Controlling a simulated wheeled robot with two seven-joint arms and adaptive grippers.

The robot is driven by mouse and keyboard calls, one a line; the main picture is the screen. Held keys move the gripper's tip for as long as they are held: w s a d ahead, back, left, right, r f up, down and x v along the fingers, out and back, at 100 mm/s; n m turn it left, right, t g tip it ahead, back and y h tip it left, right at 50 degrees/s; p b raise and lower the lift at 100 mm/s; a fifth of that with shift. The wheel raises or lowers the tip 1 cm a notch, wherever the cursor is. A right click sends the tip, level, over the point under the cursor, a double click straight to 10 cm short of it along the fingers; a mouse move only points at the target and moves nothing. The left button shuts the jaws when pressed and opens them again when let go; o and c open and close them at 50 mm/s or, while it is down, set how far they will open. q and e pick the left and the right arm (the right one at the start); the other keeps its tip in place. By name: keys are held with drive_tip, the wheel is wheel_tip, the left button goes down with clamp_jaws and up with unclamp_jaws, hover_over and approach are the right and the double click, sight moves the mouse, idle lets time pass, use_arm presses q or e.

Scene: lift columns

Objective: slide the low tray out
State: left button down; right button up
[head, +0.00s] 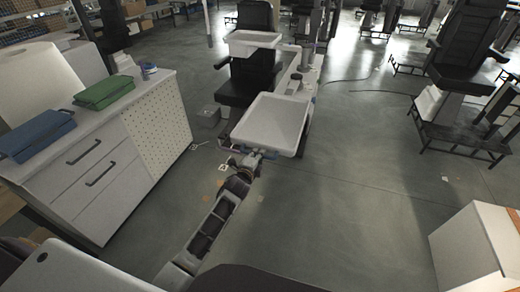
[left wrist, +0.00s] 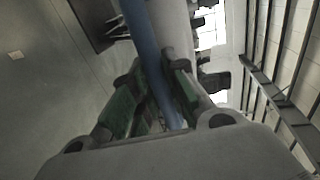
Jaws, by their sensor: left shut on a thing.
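The low white tray (head: 272,122) stands out in front of a black chair in the middle of the head view. It is empty, with a blue handle bar (head: 270,155) along its near edge. My left gripper (head: 250,157) is at this near edge, its arm reaching up from the bottom. In the left wrist view, the green-padded fingers of my left gripper (left wrist: 155,85) are shut on the blue bar (left wrist: 143,35), which runs between them. A smaller white tray (head: 255,40) sits higher and farther back. My right gripper is not in view.
A white box (head: 475,250) is at the lower right. Black chairs (head: 470,45) stand at the right and back. The floor (head: 350,170) right of the tray is clear.

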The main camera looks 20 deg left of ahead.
use_arm(q)
drive_tip(key=shift+s, duration=0.65)
drive_tip(key=c, duration=1.4)
unclamp_jaws()
drive_tip(key=shift+v, duration=6)
drive_tip(key=shift+f+n, duration=0.1)
drive_tip(key=shift+n, duration=0.2)
